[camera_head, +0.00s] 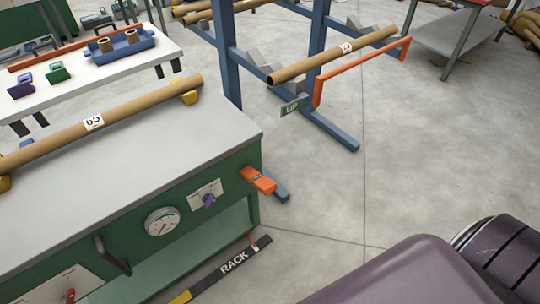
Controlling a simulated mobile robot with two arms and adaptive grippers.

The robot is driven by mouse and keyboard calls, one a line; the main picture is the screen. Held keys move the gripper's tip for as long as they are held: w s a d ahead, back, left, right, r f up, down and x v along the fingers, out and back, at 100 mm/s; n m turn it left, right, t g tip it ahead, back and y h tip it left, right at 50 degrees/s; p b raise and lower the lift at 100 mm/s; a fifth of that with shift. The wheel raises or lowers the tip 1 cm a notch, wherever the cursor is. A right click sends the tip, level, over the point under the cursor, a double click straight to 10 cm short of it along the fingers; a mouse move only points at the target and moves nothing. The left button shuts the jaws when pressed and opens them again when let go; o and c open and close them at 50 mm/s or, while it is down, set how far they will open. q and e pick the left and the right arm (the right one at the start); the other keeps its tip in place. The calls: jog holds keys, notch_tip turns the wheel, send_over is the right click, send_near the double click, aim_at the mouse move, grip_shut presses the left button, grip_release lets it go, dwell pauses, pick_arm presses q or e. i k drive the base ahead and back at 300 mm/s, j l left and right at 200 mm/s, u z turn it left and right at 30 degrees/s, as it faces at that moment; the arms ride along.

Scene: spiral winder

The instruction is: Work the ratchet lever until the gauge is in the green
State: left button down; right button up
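The round gauge (162,221) has a white dial and sits on the green front of the winder bench (235,170). Its needle and any green zone are too small to read. An orange handle (258,180) sticks out at the right end of the bench front, and a dark bent handle (113,257) is on the front left of the gauge. I cannot tell for sure which is the ratchet lever. Neither of my grippers shows in the head view.
A purple knob (209,200) is right of the gauge. A blue rack (317,40) with an orange bar and tube stands behind. A black RACK strip (233,262) lies low.

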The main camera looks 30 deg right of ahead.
aim_at(266, 186)
jog(key=z, duration=0.7)
